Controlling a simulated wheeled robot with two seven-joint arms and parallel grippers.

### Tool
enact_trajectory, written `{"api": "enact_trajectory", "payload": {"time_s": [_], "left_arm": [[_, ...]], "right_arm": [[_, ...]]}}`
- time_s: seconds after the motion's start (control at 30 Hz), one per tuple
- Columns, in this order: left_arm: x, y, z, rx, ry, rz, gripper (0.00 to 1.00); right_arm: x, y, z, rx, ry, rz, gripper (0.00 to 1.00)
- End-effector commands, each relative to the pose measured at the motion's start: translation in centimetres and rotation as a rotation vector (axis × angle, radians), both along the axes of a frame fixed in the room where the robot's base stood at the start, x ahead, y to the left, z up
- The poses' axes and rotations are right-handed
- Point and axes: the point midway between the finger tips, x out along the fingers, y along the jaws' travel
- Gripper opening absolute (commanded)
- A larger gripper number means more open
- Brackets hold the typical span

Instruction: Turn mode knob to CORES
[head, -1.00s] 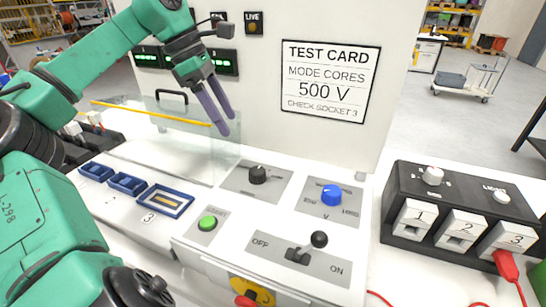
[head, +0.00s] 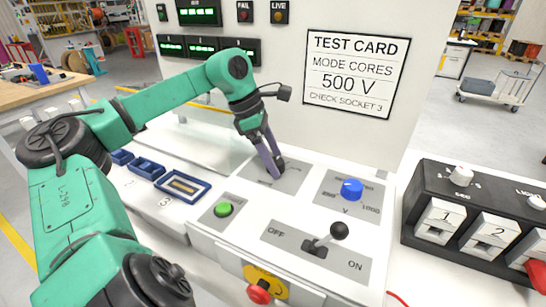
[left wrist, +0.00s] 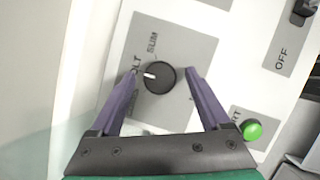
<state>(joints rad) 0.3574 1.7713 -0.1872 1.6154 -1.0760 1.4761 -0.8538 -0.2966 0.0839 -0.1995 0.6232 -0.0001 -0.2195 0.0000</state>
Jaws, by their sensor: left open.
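The black mode knob (left wrist: 160,78) sits on a grey plate (left wrist: 180,42) in the left wrist view. Its white pointer mark faces left in that view, toward a label partly hidden by a finger, of which "OLT" shows. Another label beside it is hard to read. My left gripper (left wrist: 162,73) is open, with one purple finger on each side of the knob; I cannot tell whether either touches it. In the head view, my left gripper (head: 273,171) points down at the knob and partly hides it. My right gripper is not in view.
A test card (head: 357,73) on the upright panel reads MODE CORES, 500 V, CHECK SOCKET 3. Near the mode plate are a blue voltage knob (head: 352,189), a green button (head: 224,209) and an OFF/ON lever (head: 338,231). A black socket box (head: 480,213) stands to the right.

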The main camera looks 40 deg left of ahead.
Motion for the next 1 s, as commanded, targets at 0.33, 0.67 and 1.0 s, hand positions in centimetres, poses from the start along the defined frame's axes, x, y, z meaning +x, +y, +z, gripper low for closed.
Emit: {"api": "enact_trajectory", "payload": {"time_s": [0.33,0.67,1.0], "left_arm": [[0.0,0.0,0.0,0.001,0.001,0.000,0.00],[0.0,0.0,-0.1,0.001,0.000,0.040,0.00],[-0.1,-0.1,-0.3,0.003,-0.002,0.249,0.00]], "right_arm": [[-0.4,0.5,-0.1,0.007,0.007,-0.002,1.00],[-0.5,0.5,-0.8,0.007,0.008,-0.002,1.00],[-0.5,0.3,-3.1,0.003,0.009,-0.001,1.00]]}}
